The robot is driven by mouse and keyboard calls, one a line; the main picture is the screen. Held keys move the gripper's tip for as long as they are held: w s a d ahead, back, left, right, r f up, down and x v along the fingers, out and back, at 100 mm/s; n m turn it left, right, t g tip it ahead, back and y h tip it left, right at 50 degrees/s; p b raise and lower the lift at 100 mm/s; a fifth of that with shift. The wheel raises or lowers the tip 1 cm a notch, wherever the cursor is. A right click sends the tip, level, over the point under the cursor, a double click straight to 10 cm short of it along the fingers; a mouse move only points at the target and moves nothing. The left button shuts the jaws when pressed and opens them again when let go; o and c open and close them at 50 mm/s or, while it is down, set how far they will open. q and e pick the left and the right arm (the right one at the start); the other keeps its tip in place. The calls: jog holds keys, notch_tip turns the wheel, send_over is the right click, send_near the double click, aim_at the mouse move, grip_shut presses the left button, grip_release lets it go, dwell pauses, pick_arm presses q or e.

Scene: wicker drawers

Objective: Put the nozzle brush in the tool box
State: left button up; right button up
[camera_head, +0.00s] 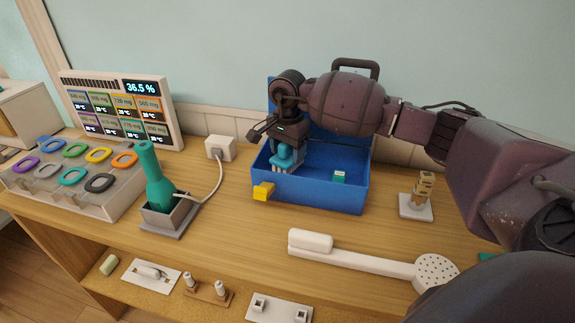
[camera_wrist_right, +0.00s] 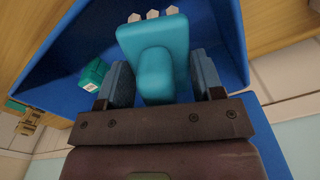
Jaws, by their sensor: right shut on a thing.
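The nozzle brush (camera_head: 285,160) is a small teal piece with white bristle tufts at its bottom. My right gripper (camera_head: 287,143) is shut on it and holds it within the left part of the tool box opening. The blue tool box (camera_head: 320,196) is open and has a yellow latch (camera_head: 263,191) on its front. In the right wrist view the brush (camera_wrist_right: 157,62) sits between the fingers of the right gripper (camera_wrist_right: 160,82), with the blue box around it. I cannot tell whether the bristles touch the box floor. My left gripper is not in view.
A small teal and white block (camera_head: 339,177) lies inside the box at right. A teal bottle (camera_head: 155,178) stands in a grey holder to the left. A white long-handled shower head (camera_head: 360,260) lies in front. A wooden piece (camera_head: 423,188) stands on a white base at right.

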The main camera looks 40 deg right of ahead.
jog(key=shift+f, duration=2.4)
jog(key=o, duration=0.4)
jog(key=shift+f+b, duration=0.15)
jog(key=shift+b, duration=0.15)
jog(key=o, duration=0.5)
